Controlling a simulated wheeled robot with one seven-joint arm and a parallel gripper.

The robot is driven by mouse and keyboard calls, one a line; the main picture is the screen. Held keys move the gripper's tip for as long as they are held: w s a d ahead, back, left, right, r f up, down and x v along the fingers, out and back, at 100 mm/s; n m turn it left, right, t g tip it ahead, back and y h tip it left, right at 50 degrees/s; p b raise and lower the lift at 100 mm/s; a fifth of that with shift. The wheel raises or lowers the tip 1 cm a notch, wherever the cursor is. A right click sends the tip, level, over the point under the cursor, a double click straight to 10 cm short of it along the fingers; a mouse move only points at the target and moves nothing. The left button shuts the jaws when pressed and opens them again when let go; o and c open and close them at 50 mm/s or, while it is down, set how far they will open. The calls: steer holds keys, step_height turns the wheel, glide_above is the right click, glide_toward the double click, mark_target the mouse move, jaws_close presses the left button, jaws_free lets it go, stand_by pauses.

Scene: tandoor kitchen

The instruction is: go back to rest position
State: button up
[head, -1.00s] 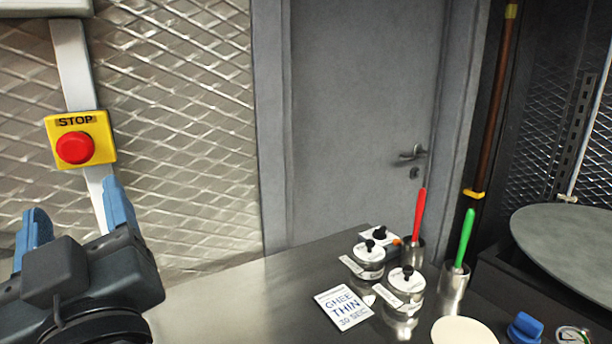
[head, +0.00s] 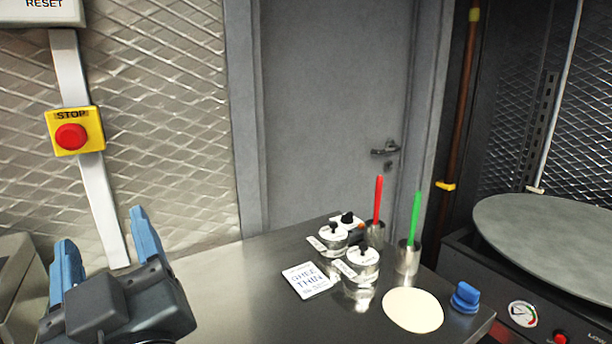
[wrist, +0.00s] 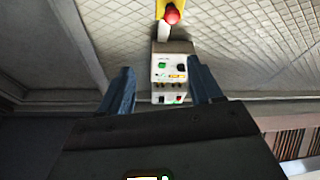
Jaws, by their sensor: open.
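My gripper (head: 105,255) is at the lower left of the head view, with its two blue fingers apart and nothing between them. It is to the left of the metal counter (head: 235,290), in front of the patterned wall. In the wrist view my gripper (wrist: 157,88) shows its blue fingers spread. Between them, farther off, is a white control box (wrist: 168,75) with a green button and a dark knob.
A red STOP button (head: 71,136) on a yellow plate is on the wall. The counter holds lidded jars (head: 362,265), a card (head: 306,281), a flat dough round (head: 412,310), a blue-handled item (head: 465,297) and cups with red and green handles. A round griddle (head: 550,240) stands right.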

steer(key=s+d+f+m+h, duration=0.2)
steer(key=s+d+f+h, duration=0.1)
steer(key=d+f, duration=0.8)
steer(key=s+d+f+m+h, duration=0.2)
steer(key=s+d+f+h, duration=0.15)
steer(key=d+f, duration=0.8)
steer(key=s+d+m+g+h, duration=0.1)
steer(key=s+d+m+h, duration=0.2)
steer(key=s+d, duration=0.6)
steer(key=s+d+m+g+h, duration=0.1)
steer(key=s+d+m+h, duration=0.2)
steer(key=s+d, duration=0.5)
steer(key=s, duration=0.6)
steer(key=shift+s+d+f+m+g+h, duration=0.3)
steer(key=shift+d+f+g+h, duration=0.05)
steer(key=shift+f+g, duration=0.05)
